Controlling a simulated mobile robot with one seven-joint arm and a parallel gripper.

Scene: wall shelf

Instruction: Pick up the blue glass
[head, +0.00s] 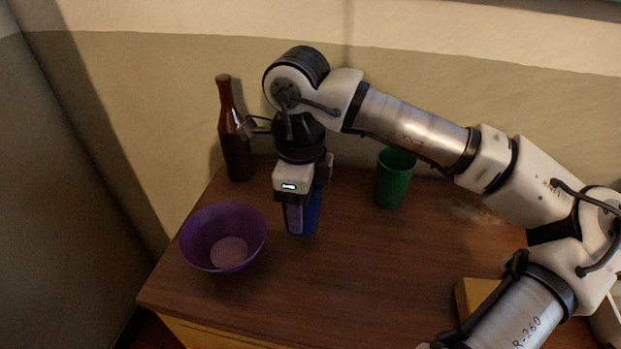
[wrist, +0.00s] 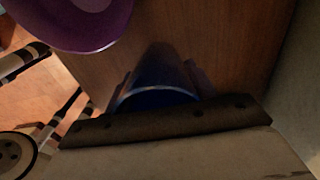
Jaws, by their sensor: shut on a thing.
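The blue glass (head: 312,213) stands upright near the middle of the wooden surface in the head view, partly hidden behind my gripper (head: 297,218). My gripper points down and is shut on the glass. In the wrist view the rim and dark inside of the blue glass (wrist: 158,96) show between the fingers of my gripper (wrist: 160,88). I cannot tell whether the base of the glass touches the surface.
A purple bowl (head: 223,238) stands close to the left of the glass. A brown bottle (head: 235,145) stands at the back left, and a green cup (head: 394,180) at the back right. A yellow object (head: 475,297) lies at the front right. The surface (head: 370,265) is clear in front.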

